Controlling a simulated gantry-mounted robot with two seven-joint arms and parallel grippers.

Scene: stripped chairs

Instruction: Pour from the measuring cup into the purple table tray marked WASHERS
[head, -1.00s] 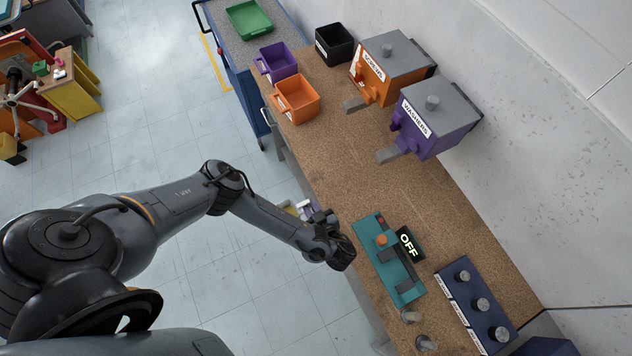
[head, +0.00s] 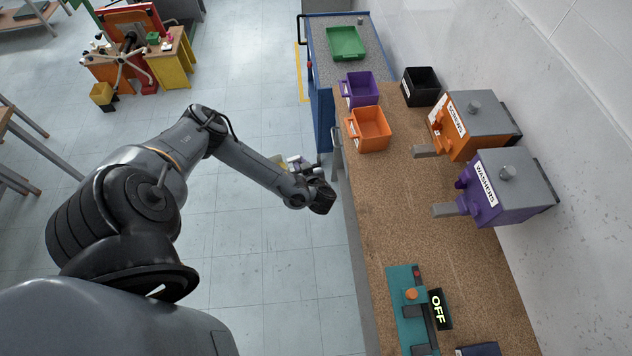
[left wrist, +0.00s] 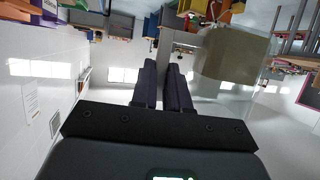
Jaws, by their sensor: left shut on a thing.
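The purple tray (head: 360,90) stands at the far end of the cork-topped table, behind an orange tray; its label is not readable. My left gripper (head: 297,160) is off the table's left edge, to the left of and below the trays in the head view. Its dark fingers (left wrist: 162,85) point away in the left wrist view and are shut on the measuring cup. The clear measuring cup (left wrist: 236,62), with tan contents, shows to the right of the fingers there. It is small in the head view (head: 281,162). My right gripper is not in view.
The orange tray (head: 368,130) is in front of the purple one, a black bin (head: 420,86) to the right. Orange SCREWS (head: 472,125) and purple WASHERS (head: 507,187) dispensers line the wall. A blue cart with a green tray (head: 346,43) stands beyond.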

